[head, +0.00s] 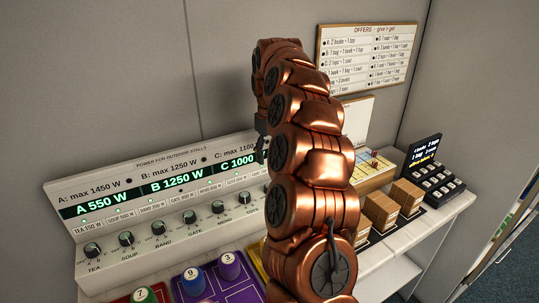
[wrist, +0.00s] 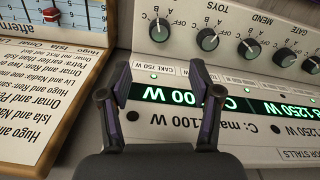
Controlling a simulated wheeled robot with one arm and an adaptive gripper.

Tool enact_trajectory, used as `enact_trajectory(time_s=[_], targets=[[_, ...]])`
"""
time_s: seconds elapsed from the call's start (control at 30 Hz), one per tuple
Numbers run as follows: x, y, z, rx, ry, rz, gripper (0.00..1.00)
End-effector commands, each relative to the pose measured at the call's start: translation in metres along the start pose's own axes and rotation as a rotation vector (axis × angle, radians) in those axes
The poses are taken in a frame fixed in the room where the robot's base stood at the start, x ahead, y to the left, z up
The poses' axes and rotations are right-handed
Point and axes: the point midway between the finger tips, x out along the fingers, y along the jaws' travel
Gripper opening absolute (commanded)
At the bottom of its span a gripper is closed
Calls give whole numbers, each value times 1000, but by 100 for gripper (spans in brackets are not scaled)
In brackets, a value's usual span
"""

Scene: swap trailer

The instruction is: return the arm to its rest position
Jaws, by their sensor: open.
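My copper-coloured arm rises through the middle of the head view and hides part of the counter and the power panel. My gripper shows in the wrist view (wrist: 160,95), its two dark fingers apart with nothing between them. In that view it is in front of the power panel (wrist: 262,105), near the C display; I cannot tell whether it touches. In the head view only a small dark part of the gripper (head: 263,146) shows beside the arm.
The power panel (head: 150,163) with dials stands left along the wall. Coloured mats with numbered cylinders (head: 230,266) lie in front. Wooden blocks (head: 381,211), a dark keypad device (head: 432,185) and a notice board (head: 366,57) are right. A wooden-framed text board (wrist: 45,85) is close left of the gripper.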

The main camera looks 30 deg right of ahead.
Motion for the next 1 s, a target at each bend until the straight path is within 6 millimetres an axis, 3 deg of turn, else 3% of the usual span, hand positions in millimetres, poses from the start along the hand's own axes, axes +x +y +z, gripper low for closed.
enact_trajectory(time_s=[0.33, 0.47, 0.67, 1.0], targets=[[0, 0, 0, 0, 0, 0, 64], [-4, -11, 2, -11, 3, -5, 64], [-16, -61, 16, -53, 7, -26, 64], [-27, -154, 71, -102, -13, -46, 64]])
